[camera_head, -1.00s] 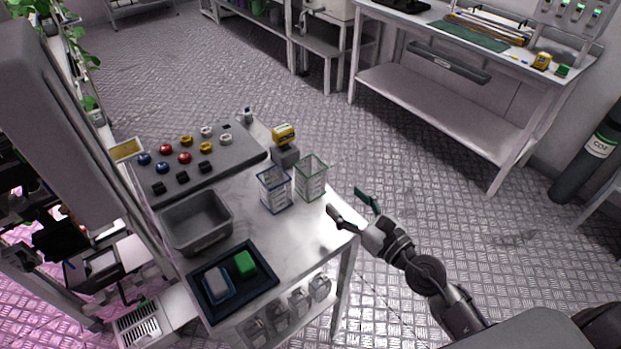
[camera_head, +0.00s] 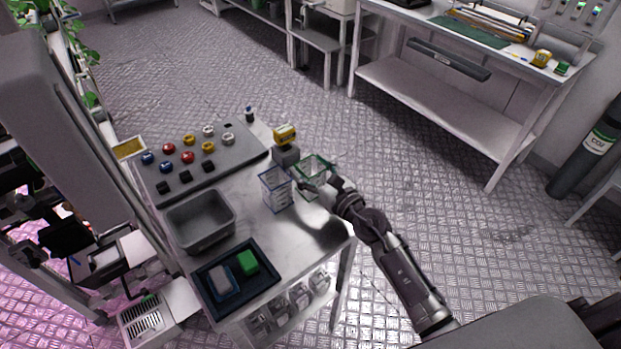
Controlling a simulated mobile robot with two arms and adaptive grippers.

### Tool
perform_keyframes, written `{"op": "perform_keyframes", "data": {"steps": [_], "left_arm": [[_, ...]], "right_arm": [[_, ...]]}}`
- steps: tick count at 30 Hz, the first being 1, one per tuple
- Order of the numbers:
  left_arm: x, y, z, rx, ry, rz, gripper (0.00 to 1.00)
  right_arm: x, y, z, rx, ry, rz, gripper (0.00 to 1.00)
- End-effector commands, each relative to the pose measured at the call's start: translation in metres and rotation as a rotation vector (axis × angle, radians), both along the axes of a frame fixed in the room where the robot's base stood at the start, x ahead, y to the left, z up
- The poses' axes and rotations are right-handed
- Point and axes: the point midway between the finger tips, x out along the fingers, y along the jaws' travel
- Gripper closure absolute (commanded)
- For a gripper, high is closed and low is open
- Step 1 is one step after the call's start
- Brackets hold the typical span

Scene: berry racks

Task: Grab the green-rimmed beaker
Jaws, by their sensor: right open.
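The green-rimmed beaker (camera_head: 308,164) is a clear square beaker standing upright near the right edge of the metal bench (camera_head: 297,232). My right gripper (camera_head: 317,172) is at this beaker, reaching in from the right. Its jaws are open, with one finger on the near side and the other by the far right side of the rim. The gripper hides part of the beaker, and I cannot tell whether the fingers touch it. My left gripper is not in view.
A blue-rimmed beaker (camera_head: 275,189) stands close on the left. A grey block with a yellow top (camera_head: 285,134) is just behind. A grey bin (camera_head: 201,222), a dark tray (camera_head: 263,279) and a button panel (camera_head: 226,162) fill the left. Bench surface in front is clear.

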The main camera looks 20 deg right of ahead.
Motion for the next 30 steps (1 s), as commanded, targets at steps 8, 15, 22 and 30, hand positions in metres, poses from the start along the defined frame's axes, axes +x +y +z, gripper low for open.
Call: {"op": "perform_keyframes", "data": {"steps": [8,15,22,30], "left_arm": [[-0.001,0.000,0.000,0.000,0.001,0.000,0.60],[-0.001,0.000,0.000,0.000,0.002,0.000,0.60],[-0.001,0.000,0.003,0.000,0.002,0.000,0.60],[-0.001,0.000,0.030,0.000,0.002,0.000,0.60]], "right_arm": [[0.000,0.000,0.000,0.000,0.000,0.000,0.46],[0.000,0.000,0.000,0.000,0.000,0.000,0.72],[0.000,0.000,0.004,0.001,-0.001,0.000,0.72],[0.000,0.000,0.042,0.002,-0.002,-0.001,0.72]]}}
